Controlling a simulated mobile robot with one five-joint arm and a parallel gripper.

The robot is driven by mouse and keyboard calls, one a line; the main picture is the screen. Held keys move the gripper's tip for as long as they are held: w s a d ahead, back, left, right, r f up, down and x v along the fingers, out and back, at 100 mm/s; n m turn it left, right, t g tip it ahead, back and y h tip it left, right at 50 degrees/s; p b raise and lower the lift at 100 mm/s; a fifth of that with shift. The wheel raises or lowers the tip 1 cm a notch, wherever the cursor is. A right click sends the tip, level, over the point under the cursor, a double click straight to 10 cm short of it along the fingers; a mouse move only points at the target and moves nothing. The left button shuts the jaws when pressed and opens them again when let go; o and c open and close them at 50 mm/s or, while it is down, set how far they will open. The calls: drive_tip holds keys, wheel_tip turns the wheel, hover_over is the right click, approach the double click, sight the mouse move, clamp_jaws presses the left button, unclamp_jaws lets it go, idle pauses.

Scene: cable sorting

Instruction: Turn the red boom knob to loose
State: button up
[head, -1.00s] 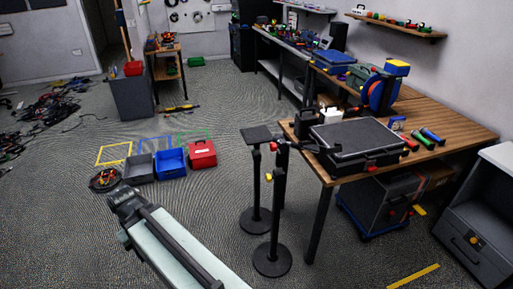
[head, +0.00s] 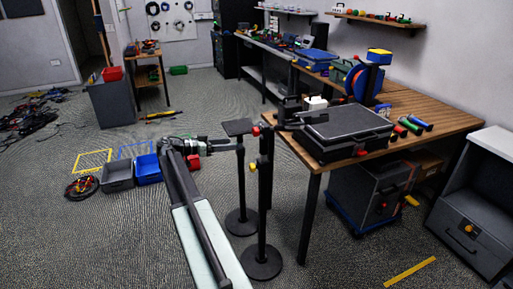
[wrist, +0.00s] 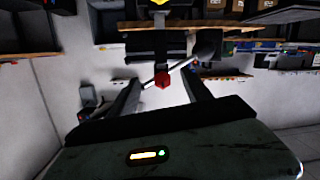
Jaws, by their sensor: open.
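The red boom knob (head: 256,130) sits near the top of a black stand (head: 265,205), left of the table. A yellow knob (head: 252,167) is lower on that stand. My gripper (head: 236,145) reaches right toward the stand, its tips small and dark in the head view. In the wrist view the red knob (wrist: 163,79) shows between and a little beyond the fingertips of my gripper (wrist: 164,92), which is open and empty. A thin pale rod runs diagonally by the knob. Whether the knob is tight or loose cannot be told.
A second stand with a flat plate (head: 238,127) is close beside my gripper. Grey and blue bins (head: 118,175) are on the floor at left.

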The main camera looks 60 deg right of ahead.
sight(253, 131)
drive_tip(key=s+d+r+m, duration=0.1)
drive_tip(key=s+d, duration=0.1)
drive_tip(key=d, duration=0.1)
drive_tip(key=s+d+r+m+g, duration=0.1)
drive_tip(key=s+d, duration=0.1)
drive_tip(key=d, duration=0.2)
drive_tip(key=s+d+m+g+h, duration=0.1)
drive_tip(key=s+d, duration=0.1)
drive_tip(key=d, duration=0.2)
drive_tip(key=shift+s+d+r, duration=0.1)
drive_tip(key=shift+s+r, duration=0.25)
drive_tip(key=shift+r, duration=0.05)
clamp_jaws()
